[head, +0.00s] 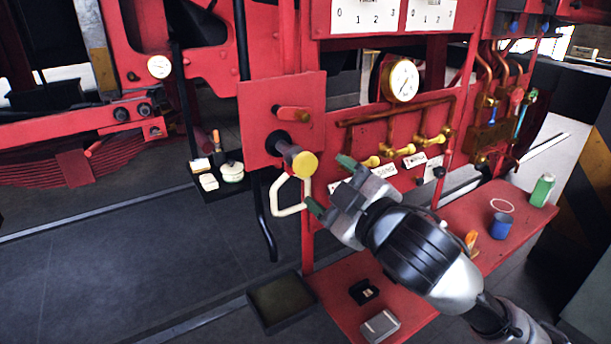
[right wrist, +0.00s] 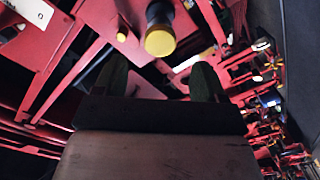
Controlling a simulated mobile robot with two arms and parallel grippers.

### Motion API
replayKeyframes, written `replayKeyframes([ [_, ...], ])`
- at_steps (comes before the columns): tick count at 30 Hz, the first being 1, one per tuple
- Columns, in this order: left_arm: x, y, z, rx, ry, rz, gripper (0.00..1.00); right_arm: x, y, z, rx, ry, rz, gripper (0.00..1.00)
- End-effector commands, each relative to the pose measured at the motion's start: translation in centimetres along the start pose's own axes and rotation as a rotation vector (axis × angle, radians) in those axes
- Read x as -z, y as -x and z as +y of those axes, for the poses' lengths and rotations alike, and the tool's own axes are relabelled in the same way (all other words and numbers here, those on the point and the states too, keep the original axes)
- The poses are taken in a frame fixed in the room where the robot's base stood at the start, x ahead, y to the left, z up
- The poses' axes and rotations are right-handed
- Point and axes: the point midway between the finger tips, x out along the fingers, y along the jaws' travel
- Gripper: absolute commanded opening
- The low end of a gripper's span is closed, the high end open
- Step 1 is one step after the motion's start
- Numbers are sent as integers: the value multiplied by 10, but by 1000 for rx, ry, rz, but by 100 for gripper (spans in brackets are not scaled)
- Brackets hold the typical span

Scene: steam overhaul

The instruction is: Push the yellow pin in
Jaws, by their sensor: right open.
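The yellow pin (head: 305,164) is a round yellow end on a dark shaft that sticks out of a square red plate (head: 258,118). In the right wrist view the yellow pin (right wrist: 160,42) shows above the gap between my fingers. My right gripper (head: 330,186) is open and empty, just right of and below the pin in the head view. Its green-tipped fingers (right wrist: 158,80) are spread and appear apart from the pin. My left gripper is not in view.
A red-handled peg (head: 293,114) sits above the pin, and a cream loop handle (head: 291,196) hangs below it. Brass valves (head: 398,152) and a gauge (head: 400,80) are to the right. A red shelf (head: 480,200) holds a blue cup (head: 501,226) and a green bottle (head: 542,190).

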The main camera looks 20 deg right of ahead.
Motion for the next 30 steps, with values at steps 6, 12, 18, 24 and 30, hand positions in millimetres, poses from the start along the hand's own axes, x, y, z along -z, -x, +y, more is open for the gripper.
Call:
replayKeyframes([
  [6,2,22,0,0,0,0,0,2,-47,3,3,-3,-6,72],
  [12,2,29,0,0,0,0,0,1,-71,1,3,-3,-5,72],
  [18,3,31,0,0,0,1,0,-1,-78,0,1,-1,-4,72],
  [24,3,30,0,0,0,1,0,-1,-78,0,2,-1,-4,72],
  [30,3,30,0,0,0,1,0,-1,-78,0,2,-2,-4,41],
])
